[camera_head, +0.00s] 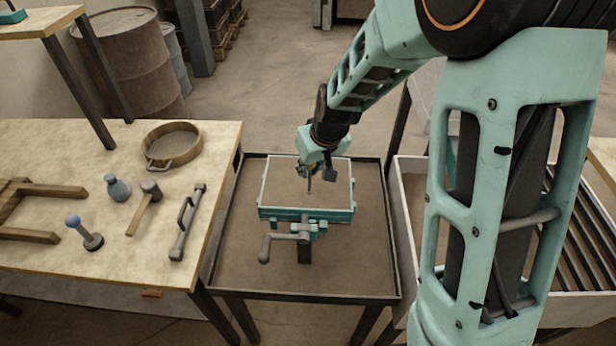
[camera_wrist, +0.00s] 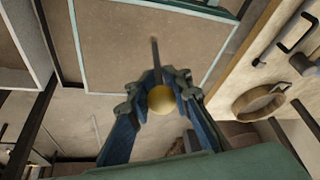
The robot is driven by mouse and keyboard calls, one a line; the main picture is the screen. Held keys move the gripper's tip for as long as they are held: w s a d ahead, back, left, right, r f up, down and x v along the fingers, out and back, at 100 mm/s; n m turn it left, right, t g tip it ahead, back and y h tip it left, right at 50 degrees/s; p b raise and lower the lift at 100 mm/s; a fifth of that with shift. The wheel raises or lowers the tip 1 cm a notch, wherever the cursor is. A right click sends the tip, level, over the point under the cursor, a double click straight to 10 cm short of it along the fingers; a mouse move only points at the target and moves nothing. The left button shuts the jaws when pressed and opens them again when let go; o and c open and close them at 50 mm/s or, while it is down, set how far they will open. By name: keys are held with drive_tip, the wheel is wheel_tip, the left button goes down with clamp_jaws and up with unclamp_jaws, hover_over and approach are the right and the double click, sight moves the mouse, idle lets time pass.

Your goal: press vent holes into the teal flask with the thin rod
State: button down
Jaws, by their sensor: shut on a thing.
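The teal flask (camera_head: 277,212) is a rectangular teal frame filled level with brown sand, in the middle of the head view. Its pale rim also shows in the wrist view (camera_wrist: 78,45). The dark rod (camera_head: 309,186) points down toward the sand in the head view. I cannot tell whether its tip touches the sand. No holes are clear in the sand.
The flask sits on a stand with a crank (camera_head: 266,246) over a dark-edged sand tray table (camera_head: 228,262). A slatted bin (camera_head: 545,305) stands right.

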drive_tip(key=d+b, duration=0.2)
drive_tip(key=d, duration=0.4)
drive_tip(key=shift+d+b, duration=0.25)
drive_tip(key=shift+b, duration=0.1)
drive_tip(key=shift+w, duration=0.1)
drive_tip(key=shift+f, duration=0.25)
drive_tip(key=shift+f+b, duration=1)
drive_tip(key=shift+b, duration=0.15)
wheel_tip(320, 180, up, 2)
drive_tip(key=shift+r+p, duration=0.2)
drive_tip(key=shift+p, duration=0.6)
drive_tip(key=shift+w, duration=0.1)
drive_tip(key=shift+w+d, duration=0.2)
drive_tip(key=shift+w, duration=4.4)
